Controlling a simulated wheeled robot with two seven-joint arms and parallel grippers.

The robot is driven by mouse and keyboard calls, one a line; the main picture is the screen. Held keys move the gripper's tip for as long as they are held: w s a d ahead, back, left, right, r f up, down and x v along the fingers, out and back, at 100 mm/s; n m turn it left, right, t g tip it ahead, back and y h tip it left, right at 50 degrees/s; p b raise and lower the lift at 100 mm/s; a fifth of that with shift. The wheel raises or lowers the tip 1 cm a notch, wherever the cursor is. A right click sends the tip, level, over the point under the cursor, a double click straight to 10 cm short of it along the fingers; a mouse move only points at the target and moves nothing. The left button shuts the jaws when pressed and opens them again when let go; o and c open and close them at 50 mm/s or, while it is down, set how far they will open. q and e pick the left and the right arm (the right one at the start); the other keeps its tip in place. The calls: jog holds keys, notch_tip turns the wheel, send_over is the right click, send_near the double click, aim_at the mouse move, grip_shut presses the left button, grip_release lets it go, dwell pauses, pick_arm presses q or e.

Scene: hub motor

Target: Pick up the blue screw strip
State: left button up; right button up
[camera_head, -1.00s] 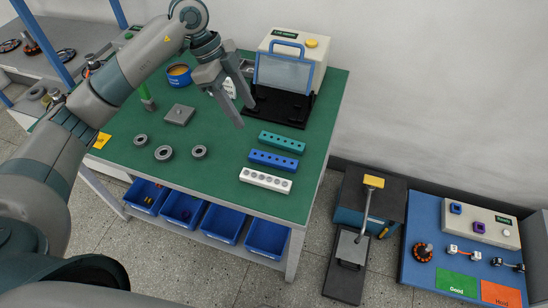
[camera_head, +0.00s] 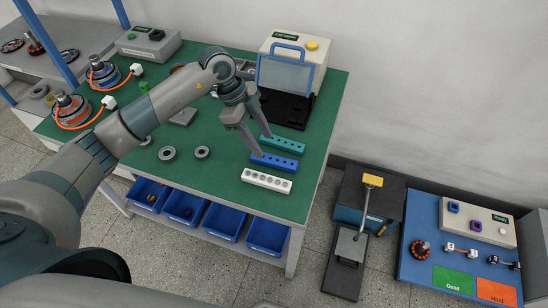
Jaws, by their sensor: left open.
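The blue screw strip (camera_head: 275,161) lies on the green table top (camera_head: 215,196), between a teal strip (camera_head: 284,144) behind it and a white strip (camera_head: 267,180) in front. My left gripper (camera_head: 264,145) is open above the table, its fingers pointing down toward the strips. One fingertip overlaps the left end of the blue strip in the picture and the other is close to the left end of the teal strip. I cannot tell whether either finger touches a strip. My right gripper does not show.
A machine with a blue-framed guard (camera_head: 286,68) stands behind the strips. Grey rings (camera_head: 167,153) lie to the left. Motors with orange cables (camera_head: 73,110) stand at the far left. Blue bins (camera_head: 226,222) hang below the table. The table's front right is clear.

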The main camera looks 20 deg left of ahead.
aim_at(274, 159)
pick_arm(q)
jog(key=shift+x, duration=0.95)
jog(key=shift+d+f+p, duration=0.35)
jog(key=shift+f+p, duration=0.1)
jog(key=shift+p, duration=0.15)
jog(key=p+x, duration=0.1)
jog(key=x, duration=0.2)
jog(key=shift+d, duration=0.15)
jog(key=shift+w+d+f, duration=0.1)
jog(key=shift+d+f, duration=0.05)
jog(key=shift+f, duration=0.35)
jog(key=c, duration=1.2)
